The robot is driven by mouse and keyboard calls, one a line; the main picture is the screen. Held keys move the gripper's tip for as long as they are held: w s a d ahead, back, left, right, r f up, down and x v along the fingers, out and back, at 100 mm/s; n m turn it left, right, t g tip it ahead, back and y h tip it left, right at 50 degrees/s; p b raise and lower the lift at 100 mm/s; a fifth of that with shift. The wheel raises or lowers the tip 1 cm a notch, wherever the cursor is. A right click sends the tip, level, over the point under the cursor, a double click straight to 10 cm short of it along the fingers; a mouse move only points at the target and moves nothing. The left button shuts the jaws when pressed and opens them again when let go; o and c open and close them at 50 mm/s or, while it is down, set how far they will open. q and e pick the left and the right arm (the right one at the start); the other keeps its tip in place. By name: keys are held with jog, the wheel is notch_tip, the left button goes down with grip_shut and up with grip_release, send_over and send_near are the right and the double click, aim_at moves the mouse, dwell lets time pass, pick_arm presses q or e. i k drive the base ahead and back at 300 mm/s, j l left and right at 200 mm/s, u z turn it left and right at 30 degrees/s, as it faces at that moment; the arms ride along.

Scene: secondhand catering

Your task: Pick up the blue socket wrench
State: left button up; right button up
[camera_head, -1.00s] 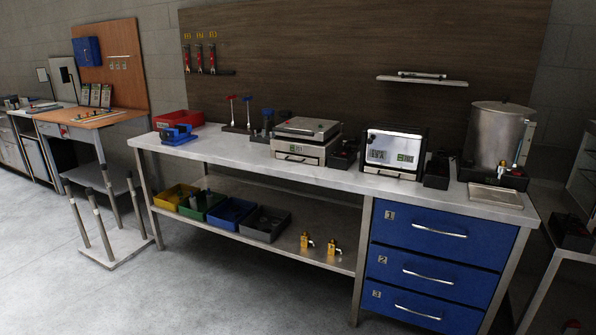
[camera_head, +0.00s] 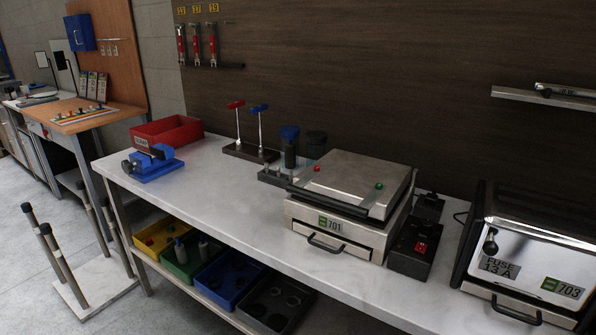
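The blue socket wrench (camera_head: 260,117) has a blue T-shaped handle on a thin metal shaft. It stands upright in a dark stand (camera_head: 249,152) on the workbench (camera_head: 222,190), toward the back. A matching wrench with a red handle (camera_head: 236,106) stands just left of it in the same stand. The lower ends of both shafts are hidden in the stand. Neither of my grippers is in view.
A blue vise (camera_head: 152,165) and a red bin (camera_head: 167,131) are at the bench's left end. Dark-capped containers (camera_head: 289,146) and a metal appliance (camera_head: 340,222) stand right of the wrenches. The bench top in front of the stand is clear. Posts on a white base (camera_head: 98,295) stand at lower left.

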aim_at(256, 109)
jog(key=i, duration=0.3)
jog(key=j+z, duration=0.15)
jog(key=z, duration=0.25)
jog(key=i+j+z, duration=0.1)
jog(key=z, duration=0.35)
jog(key=j+z, duration=0.25)
jog(key=z, duration=0.15)
